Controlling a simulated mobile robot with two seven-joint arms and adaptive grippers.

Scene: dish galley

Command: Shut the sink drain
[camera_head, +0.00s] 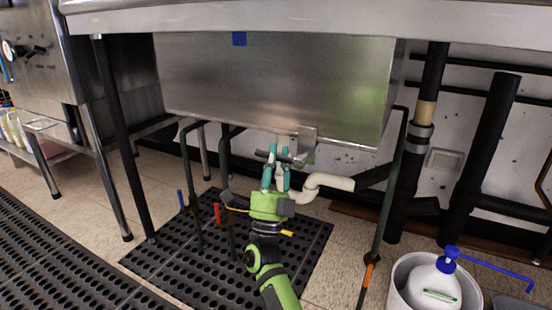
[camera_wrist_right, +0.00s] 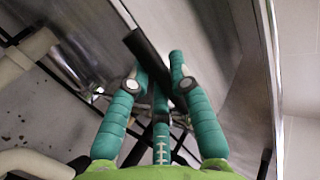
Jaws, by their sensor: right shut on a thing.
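The steel sink basin (camera_head: 270,85) hangs under the counter, and its drain fitting (camera_head: 306,140) sticks down at the lower right. My right gripper (camera_head: 276,162) reaches up beneath the basin, beside this fitting. Its teal fingers are closed around a dark drain lever (camera_wrist_right: 145,55). In the right wrist view the right gripper (camera_wrist_right: 161,75) has the lever crossing between its fingers. Part of the lever is hidden by the fingers. I cannot tell from the lever whether the drain is open or shut. My left gripper is not in view.
A cream drain pipe (camera_head: 330,182) bends just right of my gripper. Black pipes (camera_head: 485,150) stand at the right. Table legs flank the space. A black rubber mat (camera_head: 185,245) covers the floor below. A white bucket (camera_head: 405,280) holds a pump bottle (camera_head: 433,285).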

